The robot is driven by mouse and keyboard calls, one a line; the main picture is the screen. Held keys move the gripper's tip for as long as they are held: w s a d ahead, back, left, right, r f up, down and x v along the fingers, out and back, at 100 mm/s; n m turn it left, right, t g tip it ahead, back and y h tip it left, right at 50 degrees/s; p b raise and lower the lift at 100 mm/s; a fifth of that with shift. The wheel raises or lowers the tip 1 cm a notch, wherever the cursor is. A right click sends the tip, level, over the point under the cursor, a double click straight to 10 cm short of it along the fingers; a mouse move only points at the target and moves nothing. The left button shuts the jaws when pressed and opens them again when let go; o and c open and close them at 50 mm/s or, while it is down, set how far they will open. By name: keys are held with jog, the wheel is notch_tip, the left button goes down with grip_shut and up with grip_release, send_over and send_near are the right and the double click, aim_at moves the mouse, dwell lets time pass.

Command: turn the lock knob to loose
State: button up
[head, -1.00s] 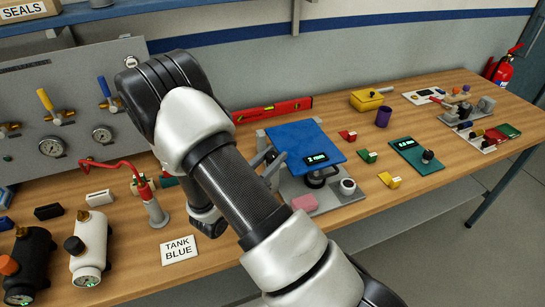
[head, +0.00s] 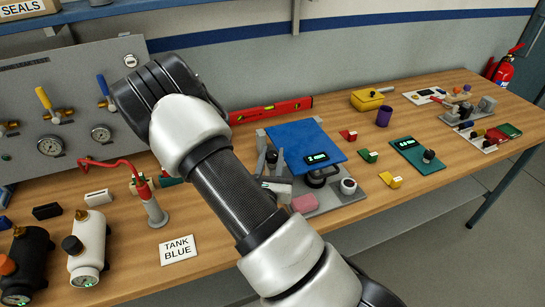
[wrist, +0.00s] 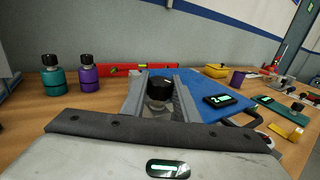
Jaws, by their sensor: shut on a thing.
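A black knob (wrist: 160,88) with a small pale mark on its top shows in the wrist view. My gripper (wrist: 161,97) has its two grey fingers on either side of the knob and is shut on it. A blue-topped test rig (wrist: 205,92) lies just to the right of the fingers. In the head view my gripper (head: 270,165) is at the left edge of the blue rig (head: 303,143).
A pink block (head: 304,203) lies on the rig's base beside my gripper. Teal (wrist: 53,78) and purple (wrist: 89,76) bottles and a red level (wrist: 125,70) are behind. A TANK BLUE card (head: 179,249) lies to the left.

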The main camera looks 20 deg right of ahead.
jog(key=n+y+p, duration=0.1)
jog(key=y, duration=0.1)
jog(key=n+t+y+p, duration=0.1)
jog(key=n+y, duration=0.1)
jog(key=shift+s+d+r, duration=0.1)
jog(key=n+t+y+p, duration=0.1)
jog(key=n+y+p, duration=0.1)
jog(key=y, duration=0.1)
jog(key=shift+y+p, duration=0.3)
jog(key=shift+a+n+y+p, duration=0.2)
jog(key=shift+n+y+p, duration=0.7)
jog(key=shift+n+y, duration=0.75)
jog(key=shift+y, duration=0.65)
jog(key=shift+n+y, duration=0.25)
jog(key=shift+y, duration=0.25)
jog(key=o, duration=1.1)
jog(key=shift+c, duration=0.2)
